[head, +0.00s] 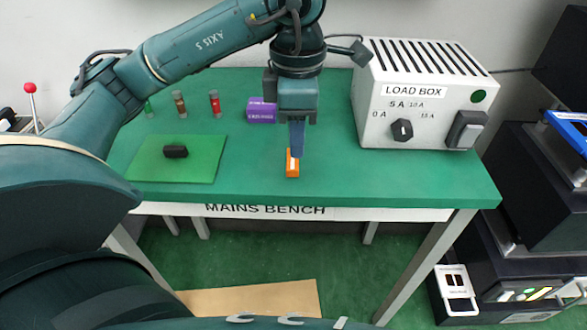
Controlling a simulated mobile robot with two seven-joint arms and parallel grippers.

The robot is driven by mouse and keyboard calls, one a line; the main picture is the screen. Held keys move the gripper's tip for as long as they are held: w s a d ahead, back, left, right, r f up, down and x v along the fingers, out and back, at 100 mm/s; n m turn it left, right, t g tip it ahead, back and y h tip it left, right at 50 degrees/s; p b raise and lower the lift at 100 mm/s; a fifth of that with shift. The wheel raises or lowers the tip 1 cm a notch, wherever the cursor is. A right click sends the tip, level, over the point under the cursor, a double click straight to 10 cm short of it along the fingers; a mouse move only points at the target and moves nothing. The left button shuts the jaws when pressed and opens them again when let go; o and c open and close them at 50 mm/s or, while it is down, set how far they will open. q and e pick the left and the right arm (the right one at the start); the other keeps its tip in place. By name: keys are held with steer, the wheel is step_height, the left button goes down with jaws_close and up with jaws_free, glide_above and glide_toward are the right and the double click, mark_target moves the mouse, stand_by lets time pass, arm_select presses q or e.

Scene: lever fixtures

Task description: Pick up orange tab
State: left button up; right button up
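The orange tab (292,170) is a small orange block with a pale patch on its upper face. It is near the front middle of the green bench top (340,180) in the head view. My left gripper (297,150) points straight down over it, and its fingertip overlaps the tab's far end in the picture. The fingers line up edge-on, so I cannot tell whether they are open or shut, or whether they touch the tab. My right gripper is not in view.
A purple box (261,112) is just behind and left of my gripper. Small coloured vials (181,105) stand at the back left. A dark block (175,152) lies on a green mat (200,173).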

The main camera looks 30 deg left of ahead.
arm_select(q)
steer(key=f, duration=0.4)
steer(key=f+b, duration=0.1)
steer(key=f, duration=0.2)
steer(key=shift+w+f, duration=0.1)
steer(key=shift+w, duration=0.25)
steer(key=shift+c, duration=0.2)
jaws_close()
